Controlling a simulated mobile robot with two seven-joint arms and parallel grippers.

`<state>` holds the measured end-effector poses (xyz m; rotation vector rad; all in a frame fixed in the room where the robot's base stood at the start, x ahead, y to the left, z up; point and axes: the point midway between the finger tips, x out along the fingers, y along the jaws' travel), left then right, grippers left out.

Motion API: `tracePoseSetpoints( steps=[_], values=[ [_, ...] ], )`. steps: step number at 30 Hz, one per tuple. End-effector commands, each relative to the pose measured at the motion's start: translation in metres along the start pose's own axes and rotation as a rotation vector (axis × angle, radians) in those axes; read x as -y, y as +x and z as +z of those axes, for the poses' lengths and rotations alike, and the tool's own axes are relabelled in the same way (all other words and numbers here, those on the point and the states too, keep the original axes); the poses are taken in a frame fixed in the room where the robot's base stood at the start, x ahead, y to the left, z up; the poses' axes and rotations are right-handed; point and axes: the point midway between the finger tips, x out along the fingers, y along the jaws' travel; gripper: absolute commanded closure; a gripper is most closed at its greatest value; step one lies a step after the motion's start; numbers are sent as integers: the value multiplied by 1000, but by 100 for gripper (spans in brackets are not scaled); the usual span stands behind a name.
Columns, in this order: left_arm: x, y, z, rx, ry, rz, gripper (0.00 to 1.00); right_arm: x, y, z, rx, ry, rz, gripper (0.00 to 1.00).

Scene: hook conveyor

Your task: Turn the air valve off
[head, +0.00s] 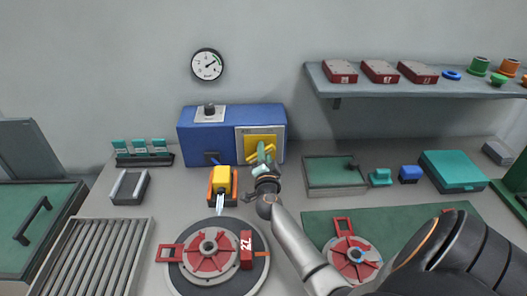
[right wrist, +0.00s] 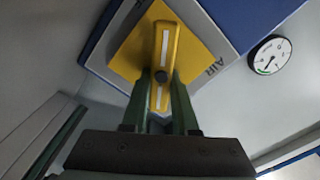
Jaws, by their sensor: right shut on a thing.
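The air valve has a yellow lever handle (right wrist: 165,38) with a pale stripe and a dark centre knob. It sits on a yellow plate (right wrist: 135,54) marked AIR, on the front of a blue box (head: 203,144). My right gripper (head: 263,154) is at this valve. In the right wrist view its green fingers (right wrist: 164,84) stand on both sides of the handle and are shut on it. The handle is tilted relative to the plate's edges. The fingers and wrist hide part of the handle in the head view. My left gripper is not in view.
A round gauge (head: 207,65) hangs on the wall above the box. A yellow-and-orange device (head: 221,182) and a red flanged part on a dark disc (head: 208,256) are left of my arm. A green-floored tray (head: 334,185) is to the right, below a shelf (head: 430,87).

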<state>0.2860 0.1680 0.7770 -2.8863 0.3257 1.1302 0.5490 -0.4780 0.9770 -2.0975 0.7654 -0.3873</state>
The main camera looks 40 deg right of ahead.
Motion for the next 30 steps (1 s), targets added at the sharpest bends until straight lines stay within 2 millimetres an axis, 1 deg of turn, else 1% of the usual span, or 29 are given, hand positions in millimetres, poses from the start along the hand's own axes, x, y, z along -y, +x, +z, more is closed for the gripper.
tracePoseSetpoints(
  steps=[6,15,21,30],
  values=[
    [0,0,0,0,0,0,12,-4,-1,2,2,207,4,100],
    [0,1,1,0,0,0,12,-8,-1,4,3,452,3,100],
    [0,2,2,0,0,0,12,-9,-1,4,2,564,3,100],
    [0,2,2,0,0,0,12,-10,-1,5,2,642,4,100]
  ],
)
